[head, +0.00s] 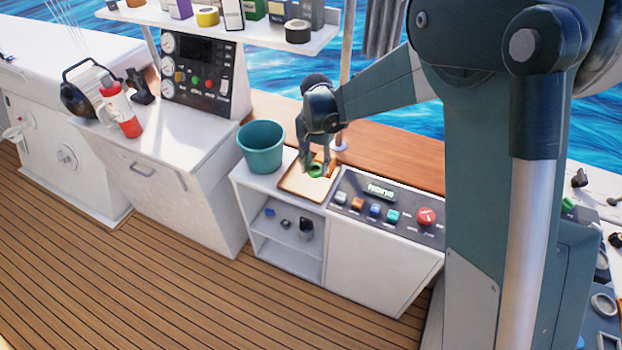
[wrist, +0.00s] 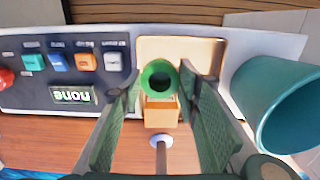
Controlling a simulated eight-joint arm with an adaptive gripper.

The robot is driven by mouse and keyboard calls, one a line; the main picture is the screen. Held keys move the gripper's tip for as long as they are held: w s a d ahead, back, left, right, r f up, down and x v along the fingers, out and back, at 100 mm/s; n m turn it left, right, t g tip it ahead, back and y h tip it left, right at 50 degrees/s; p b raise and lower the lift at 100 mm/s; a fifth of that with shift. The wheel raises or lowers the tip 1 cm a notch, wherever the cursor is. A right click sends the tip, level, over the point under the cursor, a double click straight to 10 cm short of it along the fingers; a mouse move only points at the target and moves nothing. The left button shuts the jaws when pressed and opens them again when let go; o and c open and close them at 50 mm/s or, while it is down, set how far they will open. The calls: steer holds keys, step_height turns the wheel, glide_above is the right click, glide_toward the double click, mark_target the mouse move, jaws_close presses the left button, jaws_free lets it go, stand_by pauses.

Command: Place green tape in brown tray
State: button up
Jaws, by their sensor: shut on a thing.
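My gripper (head: 314,165) is shut on the green tape (head: 316,171), a small ring with a dark hole. In the wrist view, the tape (wrist: 149,67) sits between the two fingertips (wrist: 160,79). The brown tray (head: 297,187) is a shallow tan tray on the white counter. The tape is over the tray in both views. In the wrist view the tray (wrist: 205,50) shows behind the tape and fingers. I cannot tell whether the tape touches the tray. The fingers hide part of the tray.
A teal bucket (head: 261,150) stands just left of the tray in the head view. A button panel (head: 385,207) with a red knob lies to its right. In the wrist view, an orange block (wrist: 160,114) shows below the tape. A shelf (head: 240,37) holds several items.

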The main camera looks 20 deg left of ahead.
steer(key=b, duration=0.1)
glide_above(315, 191)
steer(key=shift+f, duration=3.1)
steer(key=shift+f+b, duration=0.45)
steer(key=shift+f, duration=1.45)
steer(key=shift+f, duration=0.15)
steer(key=o, duration=0.6)
steer(key=shift+c, duration=0.2)
steer(key=shift+o, duration=0.2)
steer(key=shift+r, duration=0.2)
step_height(315, 191, up, 12)
steer(key=shift+p, duration=1)
